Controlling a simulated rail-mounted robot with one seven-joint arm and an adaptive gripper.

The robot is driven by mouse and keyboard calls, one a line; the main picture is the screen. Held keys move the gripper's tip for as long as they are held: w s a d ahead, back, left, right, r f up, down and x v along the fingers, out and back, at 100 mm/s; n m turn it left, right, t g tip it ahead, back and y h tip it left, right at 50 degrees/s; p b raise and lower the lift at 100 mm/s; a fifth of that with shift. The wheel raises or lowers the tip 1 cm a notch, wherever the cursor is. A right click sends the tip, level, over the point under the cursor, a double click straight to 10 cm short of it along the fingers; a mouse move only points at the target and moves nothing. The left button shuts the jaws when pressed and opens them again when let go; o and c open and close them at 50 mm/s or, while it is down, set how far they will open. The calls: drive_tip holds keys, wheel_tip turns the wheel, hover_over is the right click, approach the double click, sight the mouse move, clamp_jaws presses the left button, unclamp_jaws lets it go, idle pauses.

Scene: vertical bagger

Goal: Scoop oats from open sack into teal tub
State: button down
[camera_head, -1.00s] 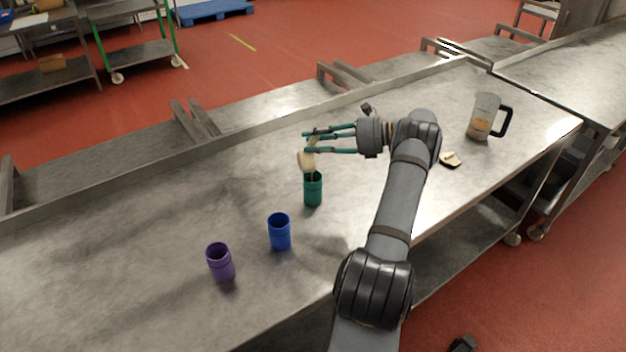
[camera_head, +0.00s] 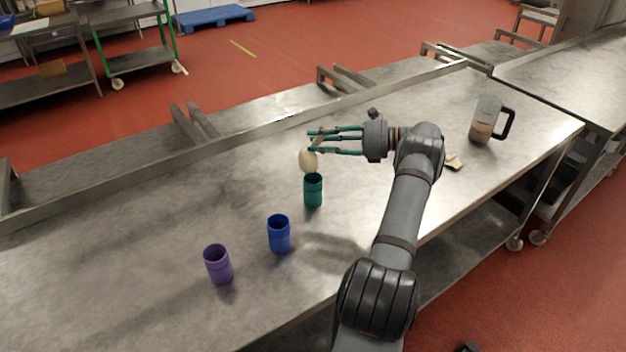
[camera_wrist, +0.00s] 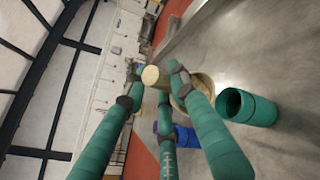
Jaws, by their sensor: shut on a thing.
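My gripper (camera_head: 312,142) has slim teal fingers and is shut on a cream scoop (camera_head: 308,161). The scoop hangs tilted below the fingertips, above and slightly left of the teal tub (camera_head: 313,191). The tub stands upright on the metal table, its dark mouth facing up. In the wrist view the scoop handle (camera_wrist: 152,76) is between the fingers, and its bowl is partly covered by one finger. The teal tub (camera_wrist: 247,108) lies to its right in that view. I cannot see whether oats are in the tub or the scoop. No sack shows.
A blue tub (camera_head: 279,234) and a purple tub (camera_head: 218,265) stand nearer to the front left. A clear pitcher (camera_head: 485,121) with tan contents and a black handle stands at the right. A small pale item (camera_head: 454,162) lies beside my arm. The table's left part is clear.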

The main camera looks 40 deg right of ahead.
drive_tip(key=shift+d+f+b, duration=0.15)
drive_tip(key=shift+f+b, duration=0.1)
drive_tip(key=shift+b, duration=0.45)
drive_tip(key=shift+s+d+t+y+b, duration=0.15)
drive_tip(key=shift+d+t+y+b, duration=0.15)
drive_tip(key=shift+b, duration=0.25)
drive_tip(key=shift+r, duration=0.15)
drive_tip(key=b, duration=0.2)
drive_tip(key=shift+s+d+m+t+y+b, duration=0.2)
drive_tip(key=shift+d+m+t+y+b, duration=0.1)
drive_tip(key=shift+d+m+b, duration=0.1)
